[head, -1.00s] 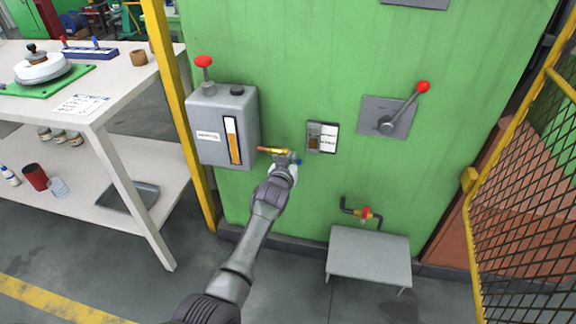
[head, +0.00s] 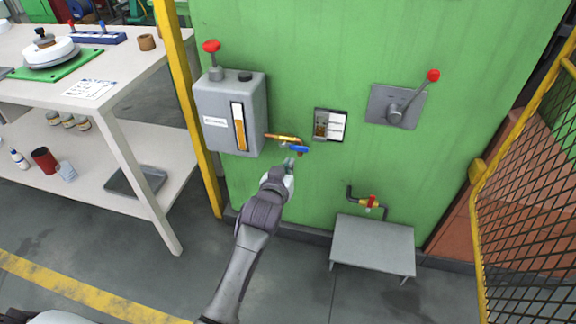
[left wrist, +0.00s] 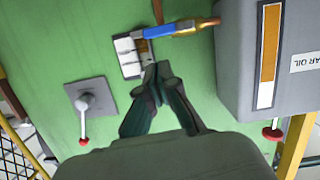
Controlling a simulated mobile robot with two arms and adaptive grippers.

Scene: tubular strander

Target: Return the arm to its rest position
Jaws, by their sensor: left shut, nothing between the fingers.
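My left arm reaches up from the bottom of the head view, with its gripper (head: 289,164) just below the blue-handled brass valve (head: 298,149). In the left wrist view the gripper's fingers (left wrist: 158,72) are together with nothing between them. The blue handle (left wrist: 174,31) lies beyond the fingertips there, apart from them as far as I can tell. The valve's brass pipe comes out of the grey oil tank (head: 221,112) on the green wall. My right gripper is not in view.
A small framed panel (head: 330,125) and a red-knobbed lever (head: 397,106) are on the wall. A red-handled valve (head: 371,203) sits above a grey stand (head: 372,246). A yellow post (head: 193,110) and white workbench (head: 150,60) stand left, a mesh fence (head: 530,190) right.

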